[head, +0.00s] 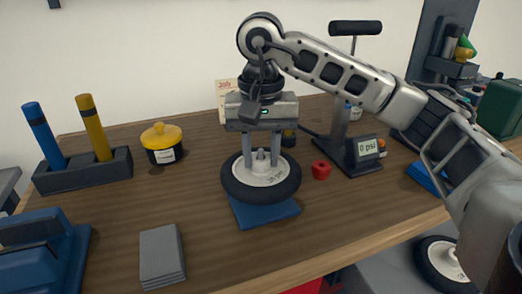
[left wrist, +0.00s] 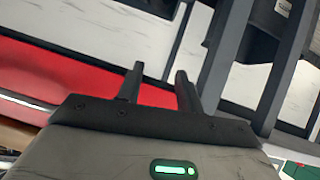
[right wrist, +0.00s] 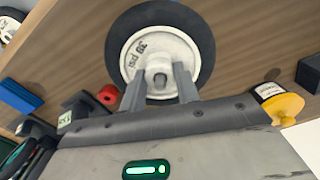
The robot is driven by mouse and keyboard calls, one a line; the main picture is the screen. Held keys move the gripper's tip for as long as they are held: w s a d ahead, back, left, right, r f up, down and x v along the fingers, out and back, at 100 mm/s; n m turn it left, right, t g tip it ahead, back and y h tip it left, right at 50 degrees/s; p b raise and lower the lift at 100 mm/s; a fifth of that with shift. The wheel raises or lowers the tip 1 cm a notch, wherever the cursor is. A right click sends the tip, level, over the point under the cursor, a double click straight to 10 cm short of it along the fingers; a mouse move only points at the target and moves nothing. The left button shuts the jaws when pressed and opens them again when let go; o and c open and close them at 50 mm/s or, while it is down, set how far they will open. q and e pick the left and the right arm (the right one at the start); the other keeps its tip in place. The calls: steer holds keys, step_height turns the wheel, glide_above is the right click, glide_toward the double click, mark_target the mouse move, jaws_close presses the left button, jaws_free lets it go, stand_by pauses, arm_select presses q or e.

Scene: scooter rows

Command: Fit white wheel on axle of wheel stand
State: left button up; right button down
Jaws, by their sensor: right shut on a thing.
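The white wheel (head: 288,172), a white rim in a black tyre, lies roughly flat above the blue base (head: 263,213) of the wheel stand. My right gripper (head: 262,160) comes from above, its fingers pointing down at either side of the hub and shut on it. In the right wrist view the wheel (right wrist: 135,48) shows "30 psi" lettering, with a grey round tip at its centre between the fingers (right wrist: 160,85). The tyre hides most of the stand; I cannot tell how far the axle is inside the hub. My left gripper (left wrist: 160,85) is open and empty, away from the bench.
A red ring-shaped part (head: 321,170) and a pump with a "0 psi" display (head: 367,147) stand right of the wheel. A yellow-lidded jar (head: 162,143) and grey stacked pads (head: 161,256) are left. Another wheel (head: 443,262) is below the bench edge.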

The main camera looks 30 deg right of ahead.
arm_select(q)
steer(key=shift+w+r, duration=0.15)
steer(key=shift+r, duration=0.05)
arm_select(e)
steer(key=shift+f, duration=0.2)
steer(key=c, duration=1)
jaws_free()
steer(key=shift+c, duration=0.2)
arm_select(q)
steer(key=shift+f, duration=0.1)
arm_select(e)
steer(key=shift+o, duration=0.5)
arm_select(q)
steer(key=p, duration=0.2)
steer(key=r+p, duration=0.1)
steer(key=p, duration=0.2)
steer(key=shift+s+a+r+m+y, duration=0.25)
steer(key=shift+a+r+m+y, duration=0.05)
steer(key=shift+a+m, duration=0.1)
arm_select(e)
step_height(320, 180, up, 16)
